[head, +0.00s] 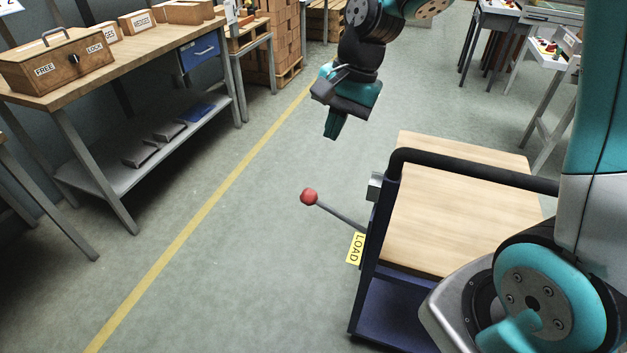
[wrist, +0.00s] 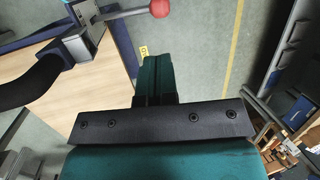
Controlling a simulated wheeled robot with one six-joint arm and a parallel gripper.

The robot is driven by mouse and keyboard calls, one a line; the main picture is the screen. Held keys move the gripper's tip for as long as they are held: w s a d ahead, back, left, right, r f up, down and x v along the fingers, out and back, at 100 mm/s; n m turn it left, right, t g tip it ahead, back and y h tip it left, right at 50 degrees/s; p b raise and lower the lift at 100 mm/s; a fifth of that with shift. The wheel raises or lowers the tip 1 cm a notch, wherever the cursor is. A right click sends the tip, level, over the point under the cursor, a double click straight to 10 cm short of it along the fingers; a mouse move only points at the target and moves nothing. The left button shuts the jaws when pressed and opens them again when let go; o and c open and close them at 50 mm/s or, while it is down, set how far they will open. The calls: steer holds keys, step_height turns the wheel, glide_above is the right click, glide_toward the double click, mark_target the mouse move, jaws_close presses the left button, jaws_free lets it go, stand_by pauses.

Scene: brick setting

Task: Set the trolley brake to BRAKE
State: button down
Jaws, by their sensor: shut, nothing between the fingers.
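The trolley (head: 455,215) stands at the lower right in the head view, with a wooden deck, dark blue frame and black handle bar. Its brake lever (head: 340,216) is a grey rod with a red ball knob (head: 309,196), sticking out to the left near a yellow LOAD label (head: 355,249). In the wrist view the red knob (wrist: 160,8) and lever (wrist: 125,13) show at the top, with the grey lever bracket (wrist: 78,45) at upper left. No BRAKE label is readable. My gripper (head: 333,126) is shut and empty, above and apart from the knob.
A workbench (head: 130,52) with a FREE LOCK box (head: 58,60) stands at the left. A yellow floor line (head: 200,207) runs between bench and trolley. Stacked cartons (head: 277,40) and light tables (head: 545,60) are farther back. The floor left of the lever is clear.

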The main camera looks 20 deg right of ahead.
mark_target(311, 190)
steer(key=x, duration=1.2)
steer(key=shift+f, duration=0.1)
steer(key=shift+a, duration=0.15)
